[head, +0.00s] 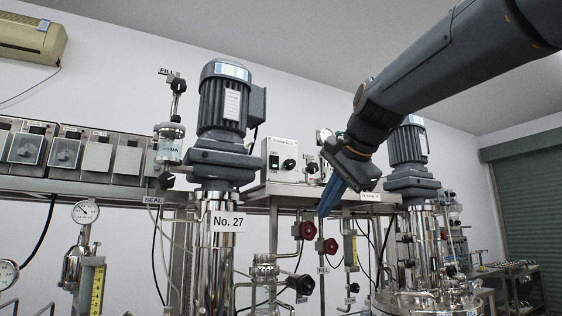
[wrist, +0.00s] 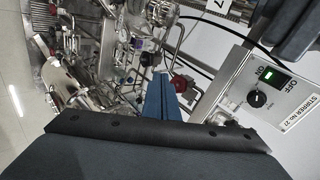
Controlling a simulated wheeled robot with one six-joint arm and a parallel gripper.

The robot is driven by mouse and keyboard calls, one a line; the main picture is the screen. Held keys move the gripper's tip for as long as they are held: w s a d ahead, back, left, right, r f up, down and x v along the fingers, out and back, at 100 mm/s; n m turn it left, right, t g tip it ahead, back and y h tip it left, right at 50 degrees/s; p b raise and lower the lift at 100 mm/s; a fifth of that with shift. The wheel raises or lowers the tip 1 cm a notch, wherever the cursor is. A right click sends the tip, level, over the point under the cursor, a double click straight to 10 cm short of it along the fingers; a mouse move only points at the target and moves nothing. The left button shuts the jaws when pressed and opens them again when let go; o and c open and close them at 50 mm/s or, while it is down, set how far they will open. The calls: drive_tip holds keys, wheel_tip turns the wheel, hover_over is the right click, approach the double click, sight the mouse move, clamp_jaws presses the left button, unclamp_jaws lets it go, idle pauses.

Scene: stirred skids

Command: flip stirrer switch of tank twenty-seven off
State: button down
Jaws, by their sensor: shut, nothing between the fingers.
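The stirrer box (head: 283,148) is a pale box on the shelf beside the motor (head: 224,105) above the "No. 27" label (head: 228,220). Its switch (head: 273,162) is lit green, left of a black knob (head: 290,165). In the wrist view the box (wrist: 262,113) reads "STIRRER No. 27", and its green-lit switch (wrist: 269,86) sits by the "OFF" and "ON" marks. My gripper (head: 322,214) is shut and empty, pointing down, right of the box and lower than the switch. Its blue fingers also show in the wrist view (wrist: 164,76), left of the box and apart from it.
Red valve knobs (head: 305,230) hang below the shelf near my fingertips. A second motor (head: 407,150) stands behind my arm at the right. Grey switch boxes (head: 66,150) line the left wall. Pipes and gauges crowd the space below the shelf.

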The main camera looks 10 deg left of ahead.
drive_tip(key=s+a+r+y, duration=0.1)
drive_tip(key=s+r, duration=0.2)
drive_tip(key=r, duration=0.6)
drive_tip(key=s+a+r+m+t+y+p, duration=0.1)
drive_tip(key=s+a+r, duration=0.1)
drive_tip(key=r, duration=0.7)
drive_tip(key=shift+s+a+r+m+t, duration=0.3)
drive_tip(key=shift+s, duration=0.3)
drive_tip(key=p, duration=0.2)
approach(275, 159)
wheel_tip(275, 159, down, 3)
drive_tip(key=w+a+p, duration=0.2)
drive_tip(key=w, duration=0.1)
drive_tip(key=shift+w+a, duration=0.1)
drive_tip(key=shift+w, duration=0.15)
drive_tip(key=shift+w+a, duration=0.3)
drive_tip(key=shift+w, duration=0.2)
drive_tip(key=shift+r+p, duration=0.1)
drive_tip(key=shift+p, duration=0.2)
